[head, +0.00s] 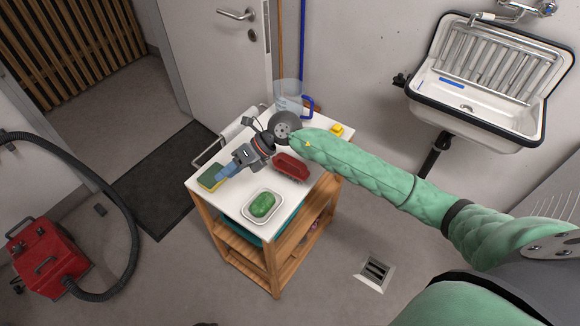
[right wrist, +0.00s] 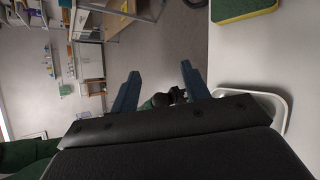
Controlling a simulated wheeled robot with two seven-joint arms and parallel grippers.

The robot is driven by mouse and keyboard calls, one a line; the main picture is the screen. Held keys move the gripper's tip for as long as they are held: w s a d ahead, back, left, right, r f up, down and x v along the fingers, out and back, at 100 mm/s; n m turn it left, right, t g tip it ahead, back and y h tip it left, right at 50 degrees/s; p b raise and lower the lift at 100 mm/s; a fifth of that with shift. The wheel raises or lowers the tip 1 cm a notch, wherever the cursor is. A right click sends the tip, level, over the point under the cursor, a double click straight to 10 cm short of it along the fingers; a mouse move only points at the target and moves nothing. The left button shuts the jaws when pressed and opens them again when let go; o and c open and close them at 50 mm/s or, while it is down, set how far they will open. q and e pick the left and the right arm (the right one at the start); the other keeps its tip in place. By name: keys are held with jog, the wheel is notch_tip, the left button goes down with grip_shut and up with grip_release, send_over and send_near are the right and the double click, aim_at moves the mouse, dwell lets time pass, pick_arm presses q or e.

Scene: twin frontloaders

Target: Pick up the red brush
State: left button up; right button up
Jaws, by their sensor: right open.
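The red brush (head: 291,168) lies on the white top of the wooden cart (head: 232,203), right of my right gripper in the head view. My right gripper (head: 226,173) is over the cart's left part, its fingers pointing toward the yellow-green sponge (head: 209,177), apart from the brush. In the right wrist view its two blue fingers (right wrist: 160,70) are spread with nothing held between them. The brush does not show in that view. My left gripper is not in view.
A white tray (head: 247,215) with a green bar (head: 263,204) sits at the cart's front. A clear jug (head: 288,90) with a blue handle and a yellow block (head: 337,129) are at the back. A sink (head: 480,120) hangs on the right. A red vacuum (head: 45,255) stands left.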

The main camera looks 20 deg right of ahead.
jog(key=w+d+f+h, duration=0.3)
jog(key=d+h, duration=0.2)
jog(key=d, duration=0.2)
jog(key=h, duration=0.6)
send_over(290, 158)
jog(key=shift+s+r, duration=0.1)
jog(key=shift+s, duration=0.15)
jog(key=shift+f, duration=0.4)
jog(key=shift+f+p, duration=0.45)
jog(key=shift+f, duration=0.2)
jog(key=f+p, duration=0.1)
jog(key=f, duration=0.1)
jog(key=f+p, duration=0.1)
jog(key=f, duration=0.1)
jog(key=shift+w+a+p, duration=0.1)
jog(key=shift+w+p, duration=0.2)
jog(key=shift+p, duration=0.05)
jog(key=shift+f, duration=0.8)
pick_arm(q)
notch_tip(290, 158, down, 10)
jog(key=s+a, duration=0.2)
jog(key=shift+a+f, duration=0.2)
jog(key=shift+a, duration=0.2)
pick_arm(e)
grip_shut()
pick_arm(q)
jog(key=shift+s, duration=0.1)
